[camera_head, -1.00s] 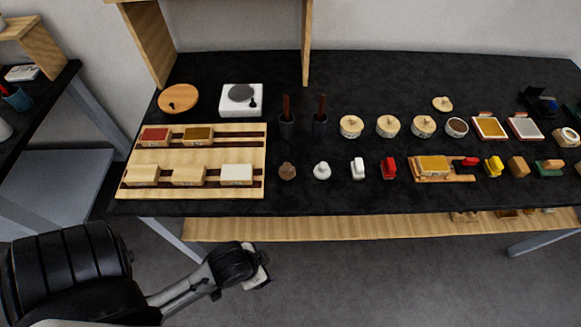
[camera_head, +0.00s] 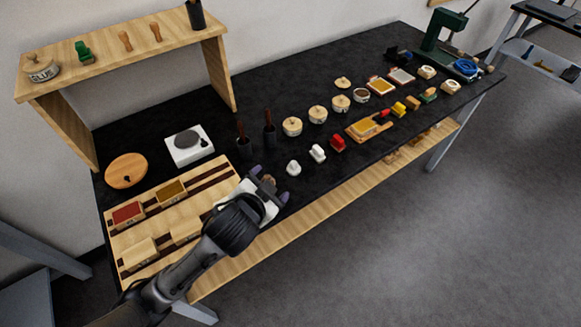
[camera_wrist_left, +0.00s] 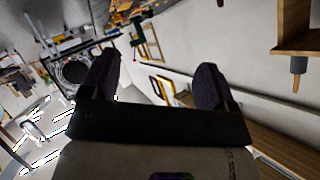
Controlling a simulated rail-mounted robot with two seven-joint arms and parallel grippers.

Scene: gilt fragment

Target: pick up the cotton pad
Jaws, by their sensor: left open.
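Two small white pieces stand on the black table: a round knobbed one (camera_head: 293,168) and a blockier one (camera_head: 317,153). The round one looks most like the cotton pad, but I cannot be sure. My left gripper (camera_head: 270,183) is over the table's front edge, to the left of and nearer than the round white piece, and apart from it. A brown knobbed piece (camera_head: 268,181) shows between its fingers in the head view, partly hidden. In the left wrist view the fingers (camera_wrist_left: 152,85) are spread with nothing between them. My right gripper is not in view.
A wooden rack (camera_head: 205,178) with wood blocks lies under my left forearm. A red piece (camera_head: 338,143) stands right of the white ones. Behind are dark cups with sticks (camera_head: 269,137) and lidded jars (camera_head: 292,127). A raised shelf (camera_head: 125,52) stands at the back left.

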